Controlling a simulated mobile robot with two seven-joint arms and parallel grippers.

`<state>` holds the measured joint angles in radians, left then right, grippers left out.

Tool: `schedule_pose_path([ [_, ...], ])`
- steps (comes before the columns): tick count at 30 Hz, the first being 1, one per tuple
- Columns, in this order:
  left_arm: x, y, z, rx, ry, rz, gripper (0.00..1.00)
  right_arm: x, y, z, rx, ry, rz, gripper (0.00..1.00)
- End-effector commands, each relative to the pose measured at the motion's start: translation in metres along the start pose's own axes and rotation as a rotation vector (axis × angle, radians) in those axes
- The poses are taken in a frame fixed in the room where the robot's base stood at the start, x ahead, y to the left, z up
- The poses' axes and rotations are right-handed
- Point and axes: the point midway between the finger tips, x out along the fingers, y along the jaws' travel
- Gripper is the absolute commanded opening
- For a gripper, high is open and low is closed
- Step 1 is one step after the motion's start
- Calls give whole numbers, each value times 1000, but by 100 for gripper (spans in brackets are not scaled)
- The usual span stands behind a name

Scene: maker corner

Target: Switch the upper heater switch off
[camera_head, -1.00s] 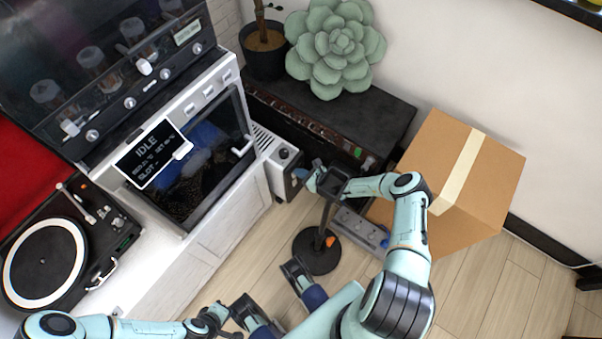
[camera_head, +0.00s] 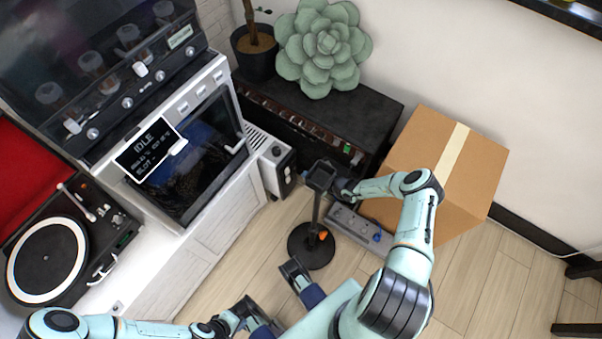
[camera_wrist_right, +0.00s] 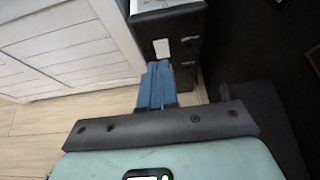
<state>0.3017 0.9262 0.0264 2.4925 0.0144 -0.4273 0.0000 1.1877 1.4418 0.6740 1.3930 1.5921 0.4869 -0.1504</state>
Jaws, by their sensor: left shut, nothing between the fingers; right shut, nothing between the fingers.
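The heater (camera_head: 278,160) is a white box with a dark front panel, standing beside the white cabinet in the head view. In the right wrist view its dark panel (camera_wrist_right: 182,28) carries a pale upper switch (camera_wrist_right: 162,47); its on or off position is not clear. The lower part of the panel is partly hidden by my fingers. My right gripper (camera_head: 305,173) is shut and empty just right of the panel, partly hidden by a black stand. Its blue fingers (camera_wrist_right: 156,82) point at the panel below the upper switch. My left gripper (camera_head: 230,321) is shut and empty, low in the head view.
The black stand (camera_head: 316,214) with a round base rises close to my right gripper. A power strip (camera_head: 350,232) lies on the floor beside a cardboard box (camera_head: 480,170). A dark cabinet (camera_head: 365,112) stands behind the heater.

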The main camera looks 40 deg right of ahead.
Motion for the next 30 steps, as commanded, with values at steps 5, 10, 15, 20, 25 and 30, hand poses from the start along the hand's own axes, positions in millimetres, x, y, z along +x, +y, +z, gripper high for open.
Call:
schedule_pose_path([
  [5,-13,2,4,-1,-11,-4,0,-37,0,10,0,-1,1,0],
  [10,-16,2,7,-3,-20,-7,0,-55,1,11,-1,1,2,0],
  [15,-16,2,8,-3,-21,-7,0,-60,1,11,-1,0,1,0],
  [20,-16,2,8,-3,-22,-7,0,-59,1,11,-1,0,1,0],
  [25,-16,2,7,-3,-21,-7,0,-59,1,11,-1,0,1,0],
  [30,-16,2,7,-3,-21,-7,0,-59,1,11,-1,0,2,0],
])
